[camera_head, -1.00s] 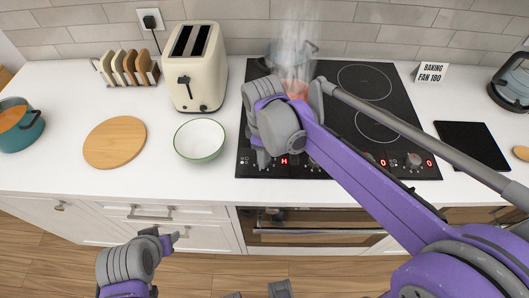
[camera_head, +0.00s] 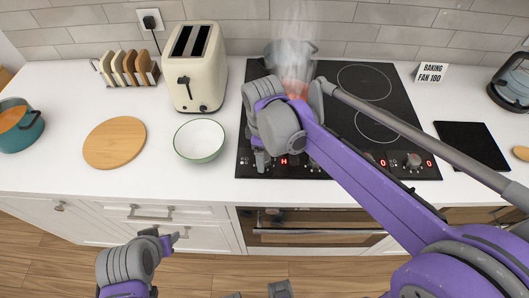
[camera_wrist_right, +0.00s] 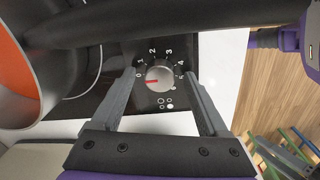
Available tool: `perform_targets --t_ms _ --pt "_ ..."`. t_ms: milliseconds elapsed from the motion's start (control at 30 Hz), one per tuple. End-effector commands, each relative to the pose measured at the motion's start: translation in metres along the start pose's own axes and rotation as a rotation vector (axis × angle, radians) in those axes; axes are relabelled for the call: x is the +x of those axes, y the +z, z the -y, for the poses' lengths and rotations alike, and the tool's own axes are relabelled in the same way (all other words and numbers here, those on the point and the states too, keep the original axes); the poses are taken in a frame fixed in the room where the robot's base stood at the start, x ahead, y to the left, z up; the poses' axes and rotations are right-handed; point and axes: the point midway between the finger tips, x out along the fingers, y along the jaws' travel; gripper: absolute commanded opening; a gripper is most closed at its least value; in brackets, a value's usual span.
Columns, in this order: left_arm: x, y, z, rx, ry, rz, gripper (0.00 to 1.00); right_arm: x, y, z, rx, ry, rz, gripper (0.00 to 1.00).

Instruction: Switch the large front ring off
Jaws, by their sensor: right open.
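The black hob (camera_head: 395,120) lies in the white counter, with a row of knobs and red displays along its front edge. In the right wrist view a silver knob (camera_wrist_right: 160,78) has a red pointer turned left, close to the 0 of its printed scale. My right gripper (camera_wrist_right: 163,88) is open, with one finger on each side of this knob; contact is unclear. In the head view my right gripper (camera_head: 261,158) is over the hob's front left, hiding that knob. A red H (camera_head: 284,161) shows beside it. My left gripper (camera_head: 168,238) hangs in front of the drawers.
A bowl (camera_head: 199,140), toaster (camera_head: 197,68) and round board (camera_head: 114,143) stand to the left. A black mat (camera_head: 472,145) lies right.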

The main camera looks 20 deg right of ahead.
Motion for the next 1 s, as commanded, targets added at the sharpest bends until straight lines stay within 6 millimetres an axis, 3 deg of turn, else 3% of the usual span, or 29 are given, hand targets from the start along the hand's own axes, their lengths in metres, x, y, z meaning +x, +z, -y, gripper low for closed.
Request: perform_targets --t_ms 167,633,800,1000 --pt "-0.001 -0.001 0.000 0.000 0.000 -0.001 0.50 -0.010 0.000 0.000 0.000 0.000 0.000 0.78" --pt "-0.007 -0.006 0.000 0.000 0.000 -0.005 0.50 -0.095 0.000 0.000 0.000 0.000 0.000 0.78" --pt "-0.007 -0.007 0.000 0.000 0.000 -0.006 0.50 -0.107 0.000 0.000 0.000 0.000 0.000 0.78" --pt "-0.007 -0.007 0.000 0.000 0.000 -0.006 0.50 -0.108 0.000 0.000 0.000 0.000 0.000 0.78"
